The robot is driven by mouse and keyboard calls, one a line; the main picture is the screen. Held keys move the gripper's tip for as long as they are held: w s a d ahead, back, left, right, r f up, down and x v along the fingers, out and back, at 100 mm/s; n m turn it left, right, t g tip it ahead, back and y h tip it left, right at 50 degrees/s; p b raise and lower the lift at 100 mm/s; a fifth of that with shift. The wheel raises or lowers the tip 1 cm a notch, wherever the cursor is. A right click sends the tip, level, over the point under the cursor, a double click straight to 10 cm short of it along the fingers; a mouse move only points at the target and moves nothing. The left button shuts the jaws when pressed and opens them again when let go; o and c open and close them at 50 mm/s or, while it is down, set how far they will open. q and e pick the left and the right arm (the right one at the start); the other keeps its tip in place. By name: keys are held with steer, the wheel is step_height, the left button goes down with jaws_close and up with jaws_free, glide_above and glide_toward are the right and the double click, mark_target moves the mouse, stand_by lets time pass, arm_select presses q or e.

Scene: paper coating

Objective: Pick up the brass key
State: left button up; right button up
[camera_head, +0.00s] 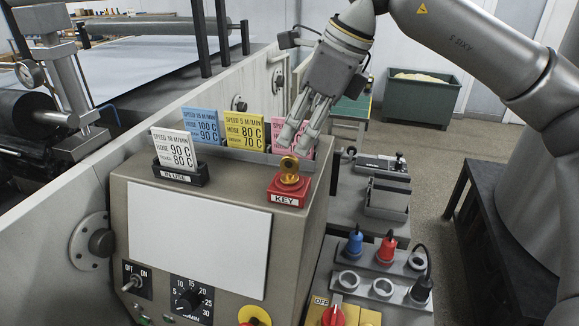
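The brass key (289,168) stands upright in a red holder labelled KEY (287,192), on the top right corner of the beige control box. Its round brass top faces up, and the lower part is hidden in the holder. My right gripper (296,143) reaches down from above, its fingertips just above and behind the key in the picture. The two fingers are apart with nothing visible between them. Whether a fingertip touches the key cannot be told. My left gripper is not in view.
Blue (201,125), yellow (244,130) and pink cards stand in a grey rack close behind the key; my fingers partly cover the pink one. A white card (174,149) stands in the IN USE holder (180,174). Blue and red plugs (386,246) stand at lower right.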

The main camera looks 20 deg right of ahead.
mark_target(291, 155)
steer(key=shift+a+f, duration=0.1)
steer(key=shift+f, duration=0.2)
steer(key=p+x, duration=0.2)
steer(key=x, duration=0.3)
steer(key=shift+p, duration=0.35)
steer(key=shift+f, duration=0.35)
jaws_close()
